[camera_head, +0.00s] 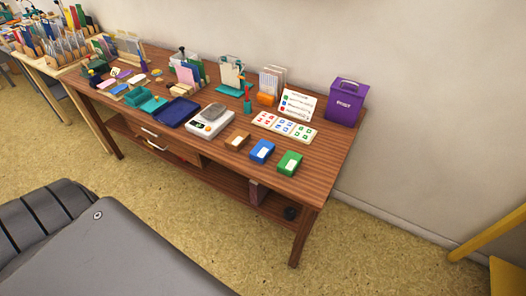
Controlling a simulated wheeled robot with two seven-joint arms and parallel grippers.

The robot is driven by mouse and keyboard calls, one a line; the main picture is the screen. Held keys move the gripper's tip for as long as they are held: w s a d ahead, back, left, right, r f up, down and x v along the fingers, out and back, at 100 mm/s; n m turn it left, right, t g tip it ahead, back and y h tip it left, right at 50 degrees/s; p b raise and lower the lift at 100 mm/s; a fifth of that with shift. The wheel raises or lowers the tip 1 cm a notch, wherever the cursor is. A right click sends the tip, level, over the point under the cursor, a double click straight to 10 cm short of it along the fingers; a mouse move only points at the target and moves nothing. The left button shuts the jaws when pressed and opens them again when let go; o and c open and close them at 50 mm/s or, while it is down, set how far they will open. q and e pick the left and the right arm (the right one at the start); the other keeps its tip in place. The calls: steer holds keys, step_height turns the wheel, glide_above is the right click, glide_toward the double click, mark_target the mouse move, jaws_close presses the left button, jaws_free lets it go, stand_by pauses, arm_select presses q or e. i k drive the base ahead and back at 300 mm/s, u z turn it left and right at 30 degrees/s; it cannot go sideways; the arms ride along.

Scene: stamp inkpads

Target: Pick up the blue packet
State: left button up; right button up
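The blue packet (262,151) is a small blue block with a white label on top. It lies flat near the front edge of the wooden table (325,170), toward its right end. It sits between a brown packet (237,139) on its left and a green packet (289,162) on its right, with small gaps. Nothing covers it. Neither of my grippers is in view.
A white scale (209,121) and a dark blue tray (177,112) stand left of the packets. Cards with coloured marks (285,126) lie behind them, near a sign (297,104). A purple box (345,101) stands at the back right. The table's right front corner is clear.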

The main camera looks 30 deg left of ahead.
mark_target(262, 150)
steer(key=z, duration=1.3)
steer(key=k, duration=0.55)
steer(key=u, duration=0.7)
